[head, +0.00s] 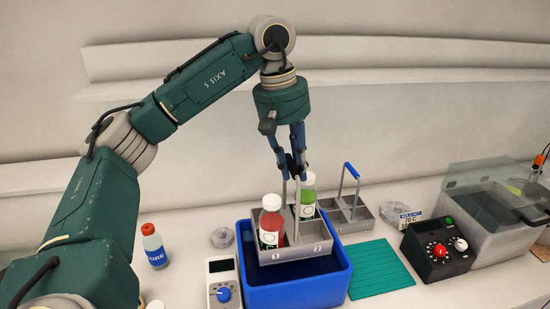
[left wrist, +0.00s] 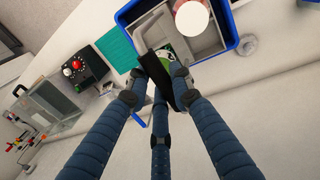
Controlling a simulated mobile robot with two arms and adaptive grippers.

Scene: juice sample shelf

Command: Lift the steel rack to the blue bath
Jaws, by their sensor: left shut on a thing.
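The steel rack (head: 318,252) has a grey handle and compartments numbered 1 and 2. It carries a red bottle (head: 271,228) and a green bottle (head: 308,198), both with white caps. My left gripper (head: 293,170) is shut on the rack's handle from above. The rack hangs over the blue bath (head: 300,294), within its outline; I cannot tell how far down it reaches. My right gripper is not in view.
A second grey rack with a blue handle (head: 350,177) stands behind right. A green ribbed mat (head: 375,268), a black control box (head: 437,250) and a lidded clear bath (head: 497,215) lie right. A white dial device (head: 222,284) and a blue-labelled bottle (head: 154,246) stand left.

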